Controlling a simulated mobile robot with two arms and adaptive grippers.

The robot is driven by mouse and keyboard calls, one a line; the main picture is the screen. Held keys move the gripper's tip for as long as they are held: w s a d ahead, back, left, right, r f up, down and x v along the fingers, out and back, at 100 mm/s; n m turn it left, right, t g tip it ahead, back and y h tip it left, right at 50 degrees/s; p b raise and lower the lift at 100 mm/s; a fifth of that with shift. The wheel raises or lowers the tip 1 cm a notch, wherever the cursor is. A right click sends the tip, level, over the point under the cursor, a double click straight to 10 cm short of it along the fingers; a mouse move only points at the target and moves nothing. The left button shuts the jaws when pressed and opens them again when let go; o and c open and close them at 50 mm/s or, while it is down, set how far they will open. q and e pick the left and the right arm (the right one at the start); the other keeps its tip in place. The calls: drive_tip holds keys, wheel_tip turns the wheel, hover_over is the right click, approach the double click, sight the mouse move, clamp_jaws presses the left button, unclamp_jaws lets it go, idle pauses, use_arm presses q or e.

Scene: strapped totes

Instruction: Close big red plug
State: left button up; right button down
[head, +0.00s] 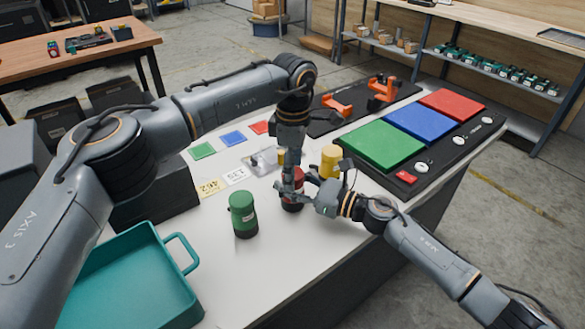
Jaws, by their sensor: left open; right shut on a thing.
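The big red plug (292,204), a red and black cylinder, stands upright on the white table (330,250), partly hidden by both grippers. My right gripper (302,190) comes in from the right and is shut on the red plug's side. My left gripper (290,180) points down from above at the plug's top, its fingers open. The overlap of fingers hides the plug's top, so I cannot tell whether the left fingers touch it.
A green plug (243,213) stands to the left, a yellow plug (331,161) behind to the right. A teal tray (130,280) is at front left. Green, blue and red panels (421,122) lie at the back right. The table's front is clear.

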drive_tip(key=shift+f, duration=0.1)
use_arm(q)
drive_tip(key=shift+r, duration=2.3)
drive_tip(key=shift+c, duration=0.3)
drive_tip(key=n, duration=0.3)
drive_tip(key=shift+d+r, duration=0.1)
drive_tip(key=shift+r, duration=0.3)
drive_tip(key=n, duration=0.2)
drive_tip(key=r+n, duration=0.1)
drive_tip(key=n, duration=0.3)
drive_tip(key=r+n, duration=0.1)
drive_tip(key=n, duration=0.4)
drive_tip(key=shift+r, duration=0.35)
